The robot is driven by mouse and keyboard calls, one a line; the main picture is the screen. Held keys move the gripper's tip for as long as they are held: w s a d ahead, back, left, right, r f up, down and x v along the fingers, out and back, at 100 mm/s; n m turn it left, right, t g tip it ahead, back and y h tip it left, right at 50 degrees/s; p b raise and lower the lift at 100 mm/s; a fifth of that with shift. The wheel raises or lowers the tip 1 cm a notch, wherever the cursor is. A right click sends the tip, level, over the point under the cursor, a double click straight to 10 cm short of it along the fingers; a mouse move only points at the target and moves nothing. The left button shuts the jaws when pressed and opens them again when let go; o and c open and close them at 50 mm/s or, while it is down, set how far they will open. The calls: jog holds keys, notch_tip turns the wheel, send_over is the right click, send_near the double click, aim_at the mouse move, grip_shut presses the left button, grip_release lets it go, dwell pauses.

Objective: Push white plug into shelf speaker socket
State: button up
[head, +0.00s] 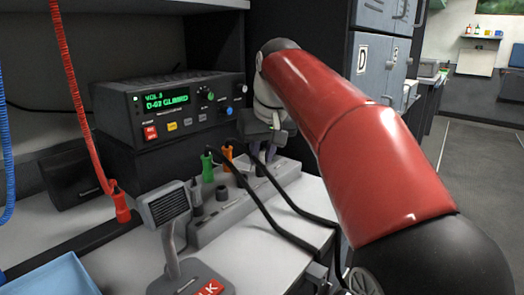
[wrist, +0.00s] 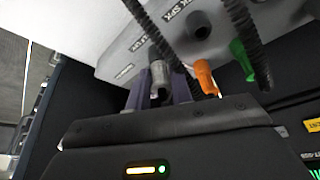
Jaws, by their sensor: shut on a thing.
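My gripper (head: 263,152) is over the right part of the grey socket strip (head: 235,212). In the wrist view its purple fingers (wrist: 160,92) are shut on a pale grey-white plug (wrist: 158,74). The plug is against or just in front of the strip's face; I cannot tell whether it is inside a socket. The fingers hide most of it in the head view. A label near the plug in the wrist view is too small to read; another reads roughly "DESK SPK". The shelf speaker socket cannot be identified by name.
An orange plug (head: 228,156) and a green plug (head: 207,167) stand left of my gripper. Black cables cross the strip's front. A desk microphone (head: 170,213) stands in front, a radio (head: 170,108) behind. A red plug (head: 121,206) hangs on a coiled cord at left.

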jog(key=shift+f, duration=0.3)
dwell(0.7)
jog(key=o, duration=0.9)
jog(key=shift+r, duration=0.1)
notch_tip(320, 180, up, 3)
jog(key=shift+f+p, duration=0.15)
jog(key=shift+p, duration=1.1)
jog(key=shift+r, duration=2.55)
